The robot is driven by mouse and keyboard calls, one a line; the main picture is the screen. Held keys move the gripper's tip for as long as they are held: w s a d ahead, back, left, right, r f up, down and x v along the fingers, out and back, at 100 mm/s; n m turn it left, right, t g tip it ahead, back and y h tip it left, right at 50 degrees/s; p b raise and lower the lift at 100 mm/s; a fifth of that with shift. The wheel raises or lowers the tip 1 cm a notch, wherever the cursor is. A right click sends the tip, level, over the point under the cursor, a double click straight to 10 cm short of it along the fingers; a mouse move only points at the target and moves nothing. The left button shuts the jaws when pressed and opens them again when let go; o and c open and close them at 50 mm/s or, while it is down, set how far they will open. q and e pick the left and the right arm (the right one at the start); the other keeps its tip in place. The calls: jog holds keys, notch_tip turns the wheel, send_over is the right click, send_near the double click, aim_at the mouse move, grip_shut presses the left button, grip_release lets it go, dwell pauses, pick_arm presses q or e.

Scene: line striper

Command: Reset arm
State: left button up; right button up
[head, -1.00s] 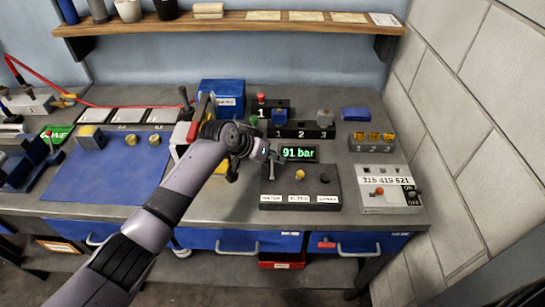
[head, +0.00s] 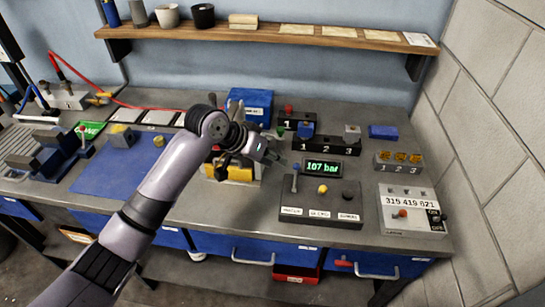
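My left arm reaches in from the lower left over the bench, and its gripper (head: 272,154) hangs above the bench, just left of the pressure display. Its fingers are small and partly hidden, so their opening is unclear; no held object shows. The black control box (head: 322,208) stands at right front with a blue-tipped lever (head: 295,178), a yellow knob (head: 322,189) and a black knob. The gripper appears apart from the lever. The display (head: 323,167) behind the box reads 107 bar in green. My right gripper is not in view.
A grey switch panel (head: 407,219) with a number label stands right of the control box. Numbered blocks (head: 325,143) and a blue box (head: 250,101) are behind. A yellow-fronted device (head: 230,173) sits under my arm. The blue mat (head: 100,180) has free room.

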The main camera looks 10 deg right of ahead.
pick_arm(q)
jog(key=shift+a+r, duration=0.1)
jog(key=shift+r, duration=0.05)
dwell(0.3)
jog(key=s+a+f+n, duration=0.1)
jog(key=s+a+f, duration=0.3)
jog(key=s+f, duration=0.35)
jog(key=s+a+f+n+y, duration=0.3)
jog(key=s+a+f+y, duration=0.1)
jog(key=s+a, duration=0.85)
jog(key=s+a+f+n+y, duration=0.25)
jog(key=s+a+f, duration=0.25)
jog(key=s+a, duration=0.75)
notch_tip(320, 180, down, 27)
jog(key=d+g+b, duration=0.1)
jog(key=b, duration=0.1)
jog(key=s+a+f+g+b, duration=0.1)
jog(key=s+a+f+b, duration=0.1)
jog(key=s+f, duration=1.6)
jog(key=shift+a+f+m+y, duration=0.45)
jog(key=shift+a+f, duration=0.1)
jog(key=shift+f, duration=0.05)
